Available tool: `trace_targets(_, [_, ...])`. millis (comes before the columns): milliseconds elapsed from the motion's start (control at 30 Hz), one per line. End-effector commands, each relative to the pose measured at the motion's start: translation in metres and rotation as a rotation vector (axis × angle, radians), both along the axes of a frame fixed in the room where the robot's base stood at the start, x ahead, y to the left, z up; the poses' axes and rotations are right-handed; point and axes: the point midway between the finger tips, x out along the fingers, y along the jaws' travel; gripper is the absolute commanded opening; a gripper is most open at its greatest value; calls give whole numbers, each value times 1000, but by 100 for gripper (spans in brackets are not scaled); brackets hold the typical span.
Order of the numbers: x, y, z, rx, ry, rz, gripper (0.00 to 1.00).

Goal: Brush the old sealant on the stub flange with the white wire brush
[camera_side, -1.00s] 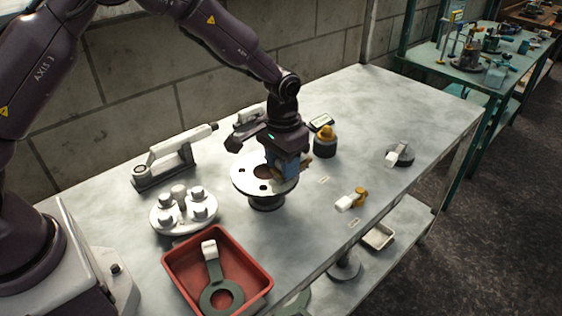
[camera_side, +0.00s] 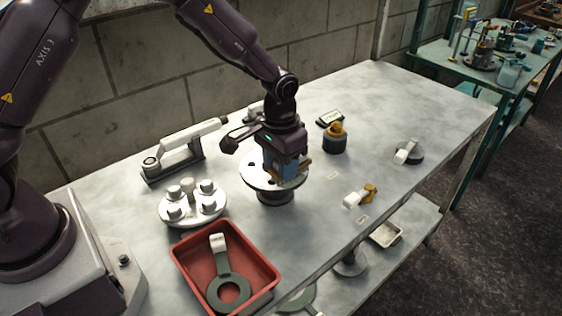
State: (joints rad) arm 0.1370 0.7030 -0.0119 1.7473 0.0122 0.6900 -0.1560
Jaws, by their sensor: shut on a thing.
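The stub flange (camera_side: 249,178) is a pale grey disc with dark bolt holes on a short dark stub, standing mid-bench. My gripper (camera_side: 287,176) is over the right half of the flange, pointing down. It is shut on a brush-like piece (camera_side: 301,168), of which only tan-brown edges show beside the bluish jaws. The rest of that piece is hidden, so I cannot tell its colour as a whole or whether it touches the disc. Old sealant cannot be made out on the visible part of the flange face.
Left of the flange are a plate with white-grey pegs (camera_side: 205,188) and a grey-white tool (camera_side: 183,148). A red tray (camera_side: 183,262) holds a ring-ended part. A dark pot with a yellow top (camera_side: 335,140) and a white-and-yellow piece (camera_side: 358,196) stand right.

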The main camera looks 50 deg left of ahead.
Motion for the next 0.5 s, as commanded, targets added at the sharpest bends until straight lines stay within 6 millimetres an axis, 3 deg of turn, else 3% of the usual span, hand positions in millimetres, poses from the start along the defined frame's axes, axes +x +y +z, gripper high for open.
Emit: trace_targets(500, [0, 0, -3, 0, 0, 0, 11])
